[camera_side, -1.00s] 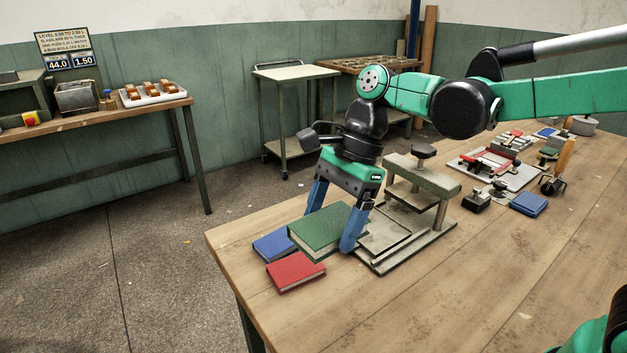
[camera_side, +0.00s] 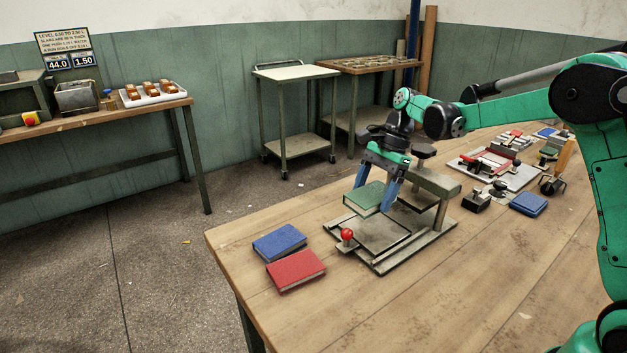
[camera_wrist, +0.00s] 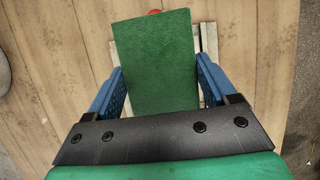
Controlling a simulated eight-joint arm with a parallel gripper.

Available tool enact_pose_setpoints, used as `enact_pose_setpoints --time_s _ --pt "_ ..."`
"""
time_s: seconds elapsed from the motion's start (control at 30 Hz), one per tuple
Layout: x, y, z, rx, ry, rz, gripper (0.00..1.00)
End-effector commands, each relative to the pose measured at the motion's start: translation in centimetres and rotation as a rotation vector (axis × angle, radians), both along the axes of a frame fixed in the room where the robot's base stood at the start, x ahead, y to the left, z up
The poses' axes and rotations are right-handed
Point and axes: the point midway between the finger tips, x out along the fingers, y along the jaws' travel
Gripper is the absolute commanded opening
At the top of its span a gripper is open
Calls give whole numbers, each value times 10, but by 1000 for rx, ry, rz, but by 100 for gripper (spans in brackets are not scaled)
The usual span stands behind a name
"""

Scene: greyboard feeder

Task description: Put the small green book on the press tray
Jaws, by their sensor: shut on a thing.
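The small green book (camera_side: 366,197) is held between the blue fingers of my gripper (camera_side: 374,197), above the back left part of the press. In the wrist view the green book (camera_wrist: 155,62) lies between the two fingers (camera_wrist: 160,88) and hides most of what is below it. The press tray (camera_side: 382,235) is a flat grey plate at the front of the press (camera_side: 432,185), and its visible part is bare. The book looks raised above the press base, but I cannot tell the exact gap.
A blue book (camera_side: 279,242) and a red book (camera_side: 296,270) lie on the table left of the press. The press column and arm rise close behind my gripper. The table's front right is clear.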

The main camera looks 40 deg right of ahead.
Motion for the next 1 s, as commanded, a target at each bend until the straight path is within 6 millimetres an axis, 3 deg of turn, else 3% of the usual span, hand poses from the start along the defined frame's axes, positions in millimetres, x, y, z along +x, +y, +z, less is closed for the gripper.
enact_pose_setpoints --time_s 0.2,0.7,1.0 --pt "0 -20 -18 4 0 -2 24" --pt "0 -19 -54 4 -1 -1 24" --pt "0 -19 -59 3 -1 -1 24"
